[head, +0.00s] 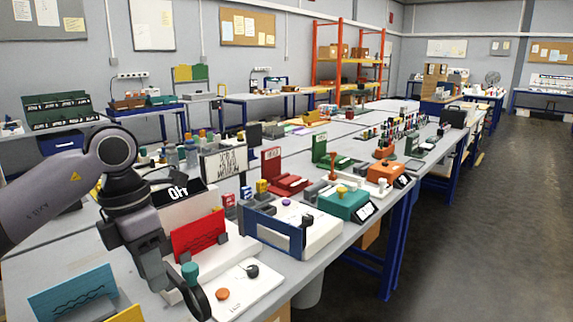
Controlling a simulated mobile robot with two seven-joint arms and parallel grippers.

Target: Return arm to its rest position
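My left arm comes in from the left, bends at a grey and black joint and reaches down over the near end of the bench. My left gripper (192,294) is at the lower end, beside a white plate (262,283) with an orange knob (222,294) and a black knob (252,270). A teal knob (190,270) shows right at the gripper; I cannot tell whether it is touched or held. The finger gap is not clear. A white device with a blue frame (277,232) stands farther right; I cannot tell which device is the pen plotter. My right gripper is out of view.
A red card holder (198,235) stands close behind the gripper, and a teal panel (72,292) at lower left. A teal box with a yellow knob (343,203) and an orange box (385,173) stand along the bench. The floor (490,240) at right is clear.

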